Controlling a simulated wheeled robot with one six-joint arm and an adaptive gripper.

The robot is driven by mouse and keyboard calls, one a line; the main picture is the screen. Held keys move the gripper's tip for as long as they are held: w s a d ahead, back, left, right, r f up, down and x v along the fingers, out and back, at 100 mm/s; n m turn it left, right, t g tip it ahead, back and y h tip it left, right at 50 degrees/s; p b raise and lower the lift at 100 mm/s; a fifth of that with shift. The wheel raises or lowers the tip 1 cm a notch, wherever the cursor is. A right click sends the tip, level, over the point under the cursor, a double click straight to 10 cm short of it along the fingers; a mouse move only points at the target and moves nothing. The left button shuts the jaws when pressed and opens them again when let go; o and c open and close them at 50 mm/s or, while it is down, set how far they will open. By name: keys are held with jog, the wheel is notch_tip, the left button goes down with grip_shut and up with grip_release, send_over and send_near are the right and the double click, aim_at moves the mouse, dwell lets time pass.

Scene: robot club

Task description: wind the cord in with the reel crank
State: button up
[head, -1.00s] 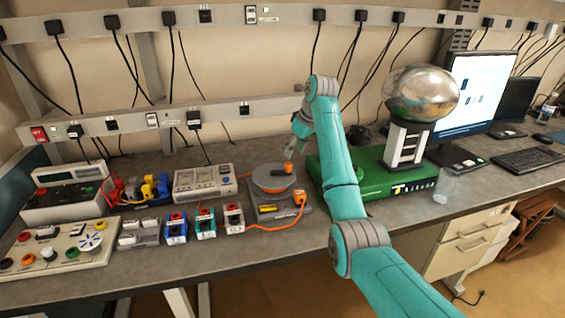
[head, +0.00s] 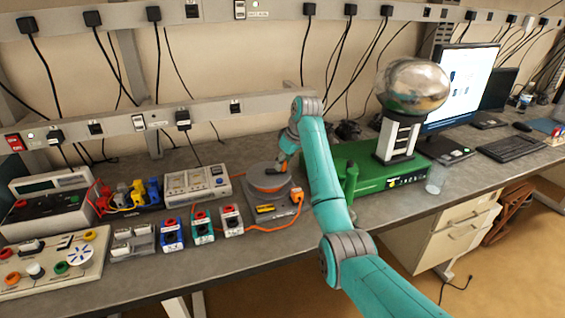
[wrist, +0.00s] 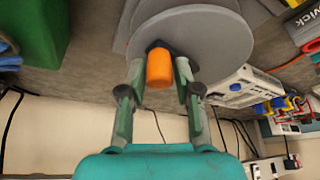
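The cord reel has a round grey drum (head: 262,182) on a grey base on the bench, left of my arm in the head view. An orange crank knob (wrist: 160,68) stands on the disc (wrist: 215,38) in the wrist view. My gripper (head: 282,162) is at the reel's top. In the wrist view my gripper (wrist: 160,66) has its fingers on either side of the knob, with narrow gaps visible, so it looks open around it. An orange cord (head: 262,229) runs from the reel along the bench front. In the head view my gripper mostly hides the knob.
A green box (head: 380,182) with a metal dome (head: 412,86) stands right of the reel. A white meter (head: 196,186) is behind left, and several small socket blocks (head: 232,220) stand left in front.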

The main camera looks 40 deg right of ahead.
grip_shut()
